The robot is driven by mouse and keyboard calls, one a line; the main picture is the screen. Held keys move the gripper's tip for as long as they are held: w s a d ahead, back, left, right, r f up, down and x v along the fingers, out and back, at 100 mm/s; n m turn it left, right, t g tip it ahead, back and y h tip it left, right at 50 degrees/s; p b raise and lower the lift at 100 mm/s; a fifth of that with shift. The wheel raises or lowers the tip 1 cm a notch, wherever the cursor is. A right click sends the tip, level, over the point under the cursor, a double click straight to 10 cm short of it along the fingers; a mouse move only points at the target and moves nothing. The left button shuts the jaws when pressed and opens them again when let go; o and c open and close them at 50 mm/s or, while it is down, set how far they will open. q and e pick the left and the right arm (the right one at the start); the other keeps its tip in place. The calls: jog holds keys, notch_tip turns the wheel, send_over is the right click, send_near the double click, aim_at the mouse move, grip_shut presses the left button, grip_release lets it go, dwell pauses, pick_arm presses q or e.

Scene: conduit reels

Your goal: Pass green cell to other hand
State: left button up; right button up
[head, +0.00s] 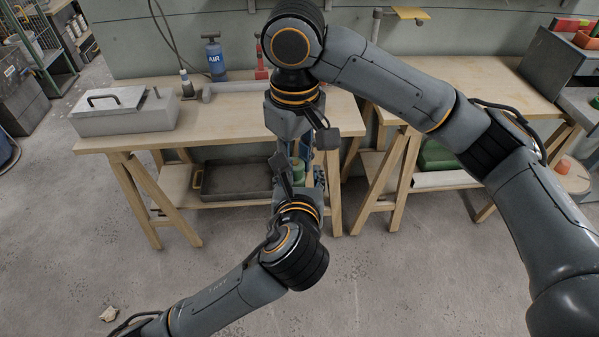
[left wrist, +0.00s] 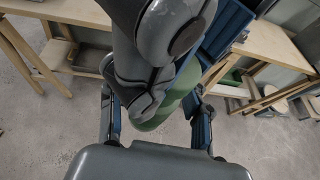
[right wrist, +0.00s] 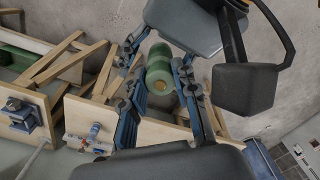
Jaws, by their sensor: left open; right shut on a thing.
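The green cell (head: 298,172) is a ribbed green cylinder held in the air between my two grippers, partly hidden in the head view. My right gripper (head: 301,158) comes down from above and is shut on it. In the right wrist view the cell (right wrist: 159,70) lies between the right fingers, its round end with a tan centre facing the camera. My left gripper (head: 296,182) comes up from below and is open. In the left wrist view the cell (left wrist: 152,122) shows between the spread left fingers, partly covered by the right gripper; I cannot tell whether they touch it.
A wooden workbench (head: 240,112) stands behind, with a grey toolbox (head: 122,112), a blue AIR bottle (head: 215,58) and a red bottle (head: 261,62) on it. A dark tray (head: 235,180) is on its lower shelf. A second bench (head: 470,85) stands right. The floor in front is mostly clear.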

pick_arm(q)
jog(key=shift+w+f, duration=0.1)
jog(key=shift+w, duration=0.15)
jog(key=c, duration=1)
jog(key=shift+d, duration=0.1)
grip_shut()
jog(key=shift+s, duration=0.1)
pick_arm(e)
jog(key=o, duration=1)
jog(key=shift+o, duration=0.2)
